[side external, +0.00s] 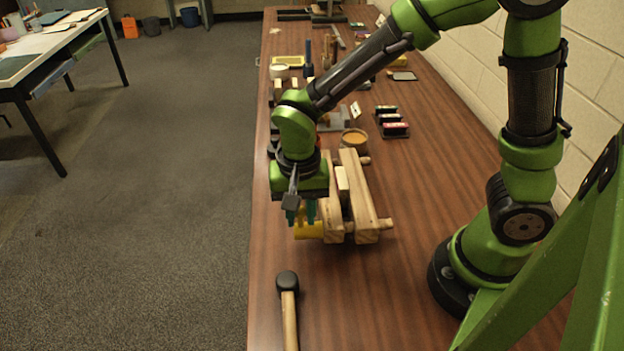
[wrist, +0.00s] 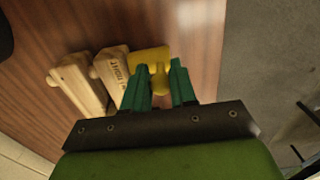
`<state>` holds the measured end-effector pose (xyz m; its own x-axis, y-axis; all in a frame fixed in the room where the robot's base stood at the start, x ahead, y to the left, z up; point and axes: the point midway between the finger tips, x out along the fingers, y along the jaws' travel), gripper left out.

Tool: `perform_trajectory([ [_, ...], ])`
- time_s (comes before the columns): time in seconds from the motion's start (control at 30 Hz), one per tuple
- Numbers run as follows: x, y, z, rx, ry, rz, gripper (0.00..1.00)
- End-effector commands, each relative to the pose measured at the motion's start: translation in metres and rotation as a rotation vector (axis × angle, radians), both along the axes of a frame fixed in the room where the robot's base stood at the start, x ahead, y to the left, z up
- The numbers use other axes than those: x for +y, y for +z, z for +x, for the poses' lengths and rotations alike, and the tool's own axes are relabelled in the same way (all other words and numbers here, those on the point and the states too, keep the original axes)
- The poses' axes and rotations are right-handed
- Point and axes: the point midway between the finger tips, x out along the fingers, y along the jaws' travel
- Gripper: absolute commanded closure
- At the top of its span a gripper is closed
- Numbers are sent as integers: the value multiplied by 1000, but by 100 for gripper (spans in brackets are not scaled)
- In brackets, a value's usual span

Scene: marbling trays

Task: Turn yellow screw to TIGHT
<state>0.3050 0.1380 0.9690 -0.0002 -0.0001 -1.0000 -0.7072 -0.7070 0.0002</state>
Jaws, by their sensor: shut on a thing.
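The yellow screw (side external: 308,230) is at the near left end of a wooden clamp (side external: 365,205) with two parallel beams. My gripper (side external: 303,213) reaches down to it with teal fingers, and they are shut on its yellow handle. In the wrist view the yellow screw (wrist: 154,68) shows between and beyond the fingertips (wrist: 161,82). The wooden clamp (wrist: 82,85) lies to the left there, with dark lettering on the beam nearest the screw; it seems to include "TIGHT". The fingers hide part of the handle, and any pointer on it cannot be made out.
A mallet (side external: 288,308) lies in front of the clamp near the table's left edge. A round tub of orange-yellow stuff (side external: 354,140) stands just behind the clamp. A dark tray of small bottles (side external: 392,123) is behind it to the right. The front right tabletop is clear up to my base.

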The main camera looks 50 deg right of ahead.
Motion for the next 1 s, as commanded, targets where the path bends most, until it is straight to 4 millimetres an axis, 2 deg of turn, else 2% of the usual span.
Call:
perform_trajectory([
  [0.1,2,-1,-2,4,2,3,64],
  [0.73,-4,0,4,1,0,1,64],
  [0.97,-4,0,4,0,0,0,98],
  [1.0,-4,0,4,0,0,0,100],
])
